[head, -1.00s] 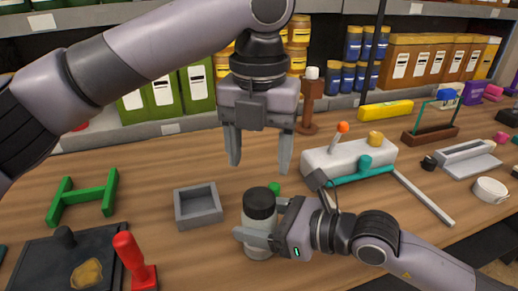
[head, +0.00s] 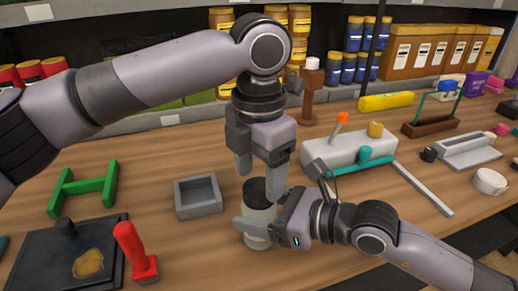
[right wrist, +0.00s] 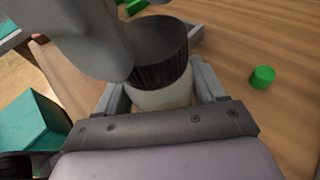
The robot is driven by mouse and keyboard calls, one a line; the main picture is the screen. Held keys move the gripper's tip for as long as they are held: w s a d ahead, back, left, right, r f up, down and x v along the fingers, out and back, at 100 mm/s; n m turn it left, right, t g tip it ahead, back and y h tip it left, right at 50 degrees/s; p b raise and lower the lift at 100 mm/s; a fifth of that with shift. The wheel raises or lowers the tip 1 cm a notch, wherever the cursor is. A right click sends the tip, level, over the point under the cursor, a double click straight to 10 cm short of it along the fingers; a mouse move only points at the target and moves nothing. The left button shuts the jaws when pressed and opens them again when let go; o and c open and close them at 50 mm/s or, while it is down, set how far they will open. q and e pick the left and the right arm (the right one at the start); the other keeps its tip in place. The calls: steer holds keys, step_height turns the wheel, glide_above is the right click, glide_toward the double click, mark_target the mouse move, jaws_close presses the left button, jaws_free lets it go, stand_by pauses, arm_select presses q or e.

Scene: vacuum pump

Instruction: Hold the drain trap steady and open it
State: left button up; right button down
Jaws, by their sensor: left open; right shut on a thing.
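The drain trap appears to be a pale jar (head: 258,238) with a ribbed black lid (head: 255,190), upright on the wooden table. My right gripper (head: 262,226) is shut on the jar's pale body from the right. In the right wrist view, the jar body (right wrist: 160,97) sits between both fingers, below the black lid (right wrist: 165,65). My left gripper (head: 260,184) points down from above, open, with its fingers at about lid height. One grey finger covers the lid's left part in the right wrist view; whether it touches the lid is unclear.
A grey open box (head: 199,207) stands left of the jar. A white pump (head: 330,150) with teal parts stands behind right. A black tray (head: 40,262) and red handle (head: 135,250) are at front left. A small green cylinder (right wrist: 262,77) shows in the right wrist view.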

arm_select(q)
steer(key=shift+f, duration=1.2)
steer(key=c, duration=0.9)
